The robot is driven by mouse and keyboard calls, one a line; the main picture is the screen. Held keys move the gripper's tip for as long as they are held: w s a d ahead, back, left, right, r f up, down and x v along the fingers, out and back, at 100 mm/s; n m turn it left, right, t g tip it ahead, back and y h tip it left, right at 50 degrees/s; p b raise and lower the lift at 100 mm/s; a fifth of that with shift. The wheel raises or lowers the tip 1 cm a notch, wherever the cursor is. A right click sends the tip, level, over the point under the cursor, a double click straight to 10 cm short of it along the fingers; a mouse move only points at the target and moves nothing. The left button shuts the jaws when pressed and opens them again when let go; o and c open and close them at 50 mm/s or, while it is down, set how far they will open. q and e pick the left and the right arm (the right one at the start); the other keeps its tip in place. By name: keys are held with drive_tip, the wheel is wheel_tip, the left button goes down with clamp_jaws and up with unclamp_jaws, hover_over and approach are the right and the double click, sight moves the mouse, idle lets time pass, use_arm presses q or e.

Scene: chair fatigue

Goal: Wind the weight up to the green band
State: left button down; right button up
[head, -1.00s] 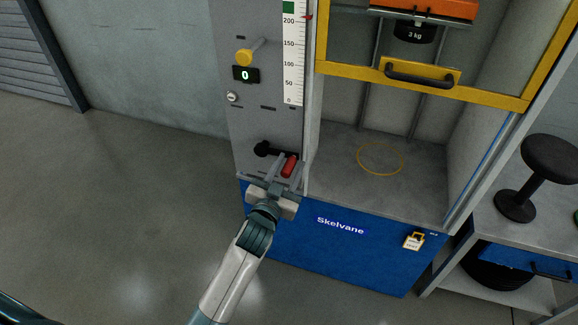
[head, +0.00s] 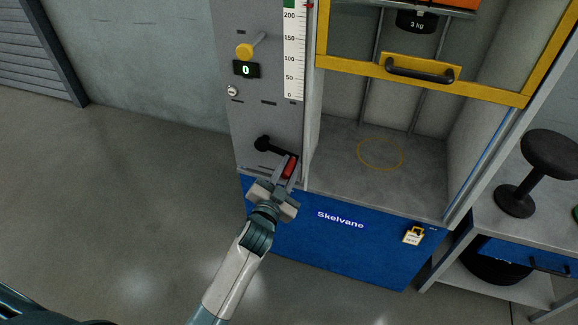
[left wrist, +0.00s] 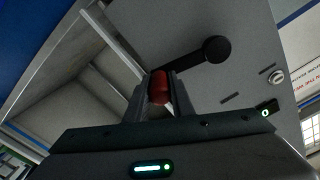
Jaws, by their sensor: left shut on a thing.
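My left gripper (head: 285,171) is shut on the red crank handle (head: 291,167) low on the grey panel. In the left wrist view the red handle (left wrist: 159,88) sits between the two fingers. The black crank arm (head: 275,149) points right and slightly down from its hub. The black 3 kg weight (head: 417,21) hangs high in the bay, partly cut off by the top edge. The white scale (head: 294,60) has a green band (head: 289,3) at its top, mostly out of frame. A red pointer (head: 309,5) shows beside it. My right gripper is not in view.
A yellow-framed guard with a black handle (head: 422,76) crosses the bay. Above the crank are a yellow knob (head: 245,51), a display (head: 246,70) reading 0 and a key lock (head: 232,91). A padlock (head: 413,236) hangs on the blue base. A black stool-like part (head: 517,202) stands right.

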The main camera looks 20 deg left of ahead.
use_arm(q)
drive_tip(key=c, duration=1.6)
unclamp_jaws()
drive_tip(key=shift+f, duration=0.35)
drive_tip(key=shift+o, duration=0.3)
drive_tip(key=shift+r, duration=0.15)
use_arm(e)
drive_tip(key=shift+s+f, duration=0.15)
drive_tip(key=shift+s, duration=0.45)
use_arm(q)
drive_tip(key=shift+s, duration=0.15)
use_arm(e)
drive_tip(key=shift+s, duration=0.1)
use_arm(q)
drive_tip(key=shift+s, duration=0.2)
drive_tip(key=s, duration=0.7)
drive_tip(key=shift+s+a+b, duration=0.15)
drive_tip(key=shift+s+b, duration=0.15)
drive_tip(key=s, duration=0.9)
drive_tip(key=shift+a+b, duration=0.15)
drive_tip(key=shift+b, duration=0.25)
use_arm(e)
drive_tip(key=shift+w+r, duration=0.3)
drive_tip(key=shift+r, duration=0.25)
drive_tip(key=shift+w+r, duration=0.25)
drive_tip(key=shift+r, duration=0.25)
